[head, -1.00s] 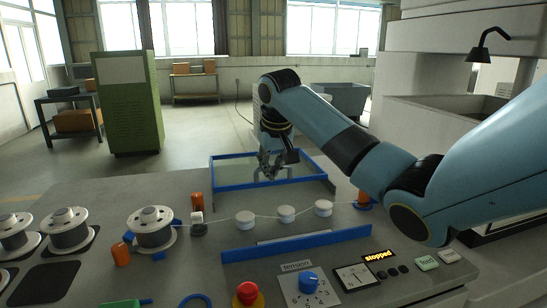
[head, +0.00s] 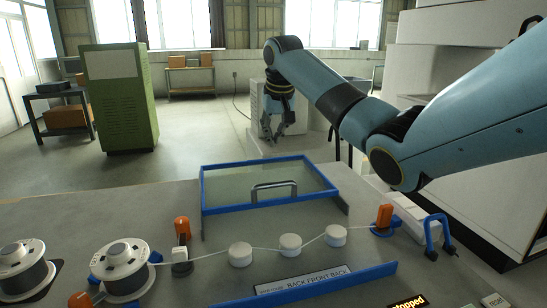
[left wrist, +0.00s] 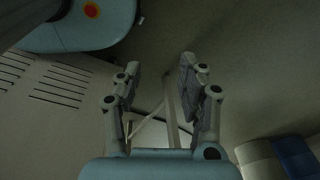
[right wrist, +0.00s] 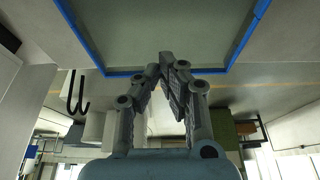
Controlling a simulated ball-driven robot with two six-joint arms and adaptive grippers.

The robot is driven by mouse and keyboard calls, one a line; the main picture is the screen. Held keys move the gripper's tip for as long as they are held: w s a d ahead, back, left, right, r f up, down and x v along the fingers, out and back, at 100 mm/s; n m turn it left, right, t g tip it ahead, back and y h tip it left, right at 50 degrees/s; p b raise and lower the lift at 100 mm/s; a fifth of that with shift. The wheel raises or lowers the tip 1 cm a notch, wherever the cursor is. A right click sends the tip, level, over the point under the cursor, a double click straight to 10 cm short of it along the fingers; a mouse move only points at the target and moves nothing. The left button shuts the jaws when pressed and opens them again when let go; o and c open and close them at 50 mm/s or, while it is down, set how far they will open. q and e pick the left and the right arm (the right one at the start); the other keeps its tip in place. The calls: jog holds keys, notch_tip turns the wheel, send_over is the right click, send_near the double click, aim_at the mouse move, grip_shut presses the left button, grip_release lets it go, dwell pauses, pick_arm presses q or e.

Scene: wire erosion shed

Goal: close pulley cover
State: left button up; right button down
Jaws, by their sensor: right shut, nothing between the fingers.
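The pulley cover is a clear panel in a blue frame (head: 202,190) with a grey handle (head: 274,187). In the head view it lies behind the row of white pulleys (head: 290,243), which are uncovered, with a wire running along them. My right gripper (head: 278,136) is shut and empty, beyond the cover's far edge in the picture and apart from the handle. The right wrist view shows its closed fingertips (right wrist: 167,60) in front of the blue frame (right wrist: 125,73). My left gripper (left wrist: 158,80) is open and empty in the left wrist view, outside the head view.
Wire spools (head: 124,266) stand at the left of the bench. Orange posts (head: 384,216) flank the pulleys, and a blue bar (head: 320,283) runs in front. Blue hooks (head: 436,232) are at the right. A green cabinet (head: 121,98) stands on the floor behind.

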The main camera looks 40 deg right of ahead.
send_over(274, 194)
jog(key=w+d, duration=0.2)
jog(key=w, duration=0.1)
notch_tip(274, 194, down, 9)
jog(key=shift+a+r, duration=0.1)
jog(key=shift+s+a+p, duration=0.3)
jog(key=shift+s+p, duration=0.25)
jog(key=shift+p, duration=0.05)
jog(key=shift+s+a+p, duration=0.3)
jog(key=shift+s+p, duration=0.2)
jog(key=shift+p, duration=0.1)
jog(key=shift+s+a+f+p, duration=0.3)
jog(key=shift+s+a+f, duration=0.05)
jog(key=shift+s, duration=0.25)
pick_arm(q)
jog(key=r, duration=0.3)
jog(key=shift+s+a, duration=0.25)
jog(key=shift+s, duration=0.1)
jog(key=shift+s+f, duration=0.1)
jog(key=shift+s, duration=0.1)
pick_arm(e)
jog(key=shift+f, duration=0.1)
